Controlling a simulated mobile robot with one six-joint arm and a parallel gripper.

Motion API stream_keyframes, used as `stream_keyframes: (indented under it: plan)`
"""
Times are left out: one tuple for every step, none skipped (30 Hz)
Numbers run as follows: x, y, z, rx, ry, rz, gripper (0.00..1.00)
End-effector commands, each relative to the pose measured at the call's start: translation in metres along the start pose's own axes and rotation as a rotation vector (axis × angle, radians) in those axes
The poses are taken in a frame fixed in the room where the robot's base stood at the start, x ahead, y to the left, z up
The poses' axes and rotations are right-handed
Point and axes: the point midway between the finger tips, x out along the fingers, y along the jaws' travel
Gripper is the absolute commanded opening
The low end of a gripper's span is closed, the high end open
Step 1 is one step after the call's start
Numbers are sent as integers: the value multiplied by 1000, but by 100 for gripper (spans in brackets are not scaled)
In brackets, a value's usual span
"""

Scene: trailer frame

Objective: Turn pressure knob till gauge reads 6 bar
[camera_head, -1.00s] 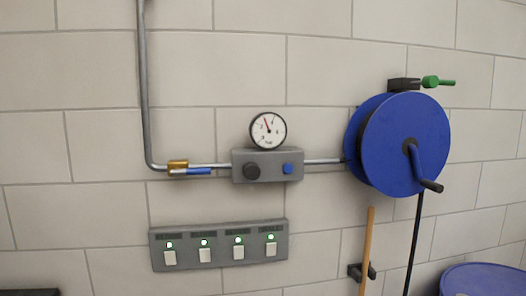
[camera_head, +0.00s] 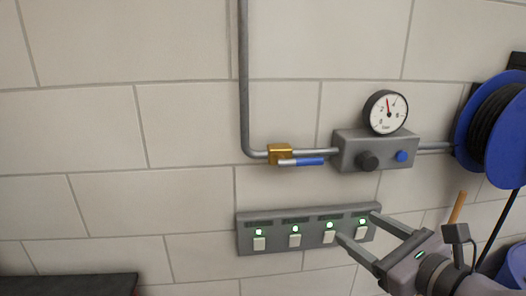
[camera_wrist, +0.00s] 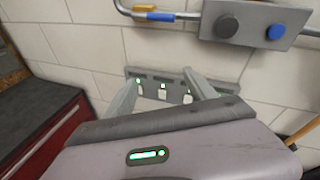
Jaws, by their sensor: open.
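A grey regulator box (camera_head: 347,152) on the wall pipe carries a black round knob (camera_head: 367,161) and a blue knob (camera_head: 401,156). A round white pressure gauge (camera_head: 386,112) stands on top; its red needle points just left of straight up, seemingly between 2 and 4. In the wrist view the black knob (camera_wrist: 227,26) and blue knob (camera_wrist: 275,32) show at the top right; the gauge is out of that view. My gripper (camera_head: 356,226) is open and empty, below the box and in front of the switch panel. In the wrist view my gripper (camera_wrist: 160,80) spreads its fingers across that panel.
The grey switch panel (camera_head: 247,239) has several white switches with green lights. A brass valve (camera_head: 279,153) with a blue lever sits left of the box. A blue hose reel (camera_head: 506,150) hangs at the right. A dark-topped red cabinet (camera_wrist: 45,140) stands at left.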

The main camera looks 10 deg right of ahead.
Motion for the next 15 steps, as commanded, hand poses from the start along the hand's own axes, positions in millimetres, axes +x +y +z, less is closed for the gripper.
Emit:
stream_keyframes:
  plan:
    - [-8, -20, 7, 66, -31, -69, 65]
    - [-12, -31, 10, 105, -53, -108, 65]
    - [-18, -44, 13, 151, -80, -156, 65]
    - [-22, -53, 15, 179, -99, -189, 65]
    - [-26, -61, 17, 203, -115, -217, 65]
    - [-31, -69, 19, 230, -134, -248, 65]
    - [-34, -75, 20, 248, -147, -269, 65]
    - [-36, -78, 21, 260, -156, -282, 65]
    - [-36, -82, 22, 269, -163, -291, 65]
    - [-35, -84, 23, 273, -166, -293, 65]
    - [-31, -85, 24, 275, -167, -293, 65]
    - [-25, -87, 27, 275, -167, -291, 65]
    - [-19, -89, 29, 276, -166, -289, 65]
    - [-12, -90, 30, 277, -163, -287, 65]
    - [-6, -93, 33, 278, -163, -287, 65]
